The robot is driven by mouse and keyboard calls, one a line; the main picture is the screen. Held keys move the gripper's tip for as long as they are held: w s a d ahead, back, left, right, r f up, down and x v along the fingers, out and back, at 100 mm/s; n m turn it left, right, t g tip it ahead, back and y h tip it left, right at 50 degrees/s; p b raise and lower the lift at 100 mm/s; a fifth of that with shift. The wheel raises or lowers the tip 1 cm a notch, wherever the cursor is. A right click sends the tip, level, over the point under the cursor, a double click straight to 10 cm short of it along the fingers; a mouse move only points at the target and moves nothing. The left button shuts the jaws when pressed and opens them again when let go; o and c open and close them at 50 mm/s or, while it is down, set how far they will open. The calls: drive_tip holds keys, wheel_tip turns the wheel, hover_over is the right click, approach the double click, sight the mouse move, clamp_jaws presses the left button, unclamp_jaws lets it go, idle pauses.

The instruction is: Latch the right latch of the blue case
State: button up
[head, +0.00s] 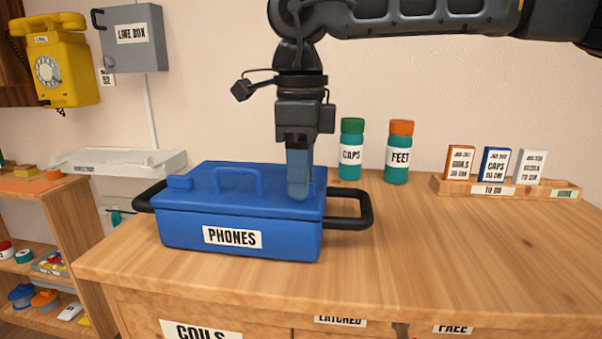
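The blue case (180,232) labelled "PHONES" stands on the wooden counter with its lid down. It has a raised handle on the lid and black bail handles at both ends. The right latch is mostly hidden behind the fingers. The fingers overlap in this view, so I cannot see whether they are apart.
The teal bottles "CAPS" (351,151) and "FEET" (397,154) stand behind and to the right of the case. A wooden tray (555,191) with small boxes lies at the back right. The counter (440,265) is clear at front right. A low shelf (45,190) stands at left.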

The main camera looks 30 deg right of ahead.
wheel_tip(320, 180, up, 8)
drive_tip(key=shift+f+p, duration=0.2)
drive_tip(key=shift+p, duration=0.65)
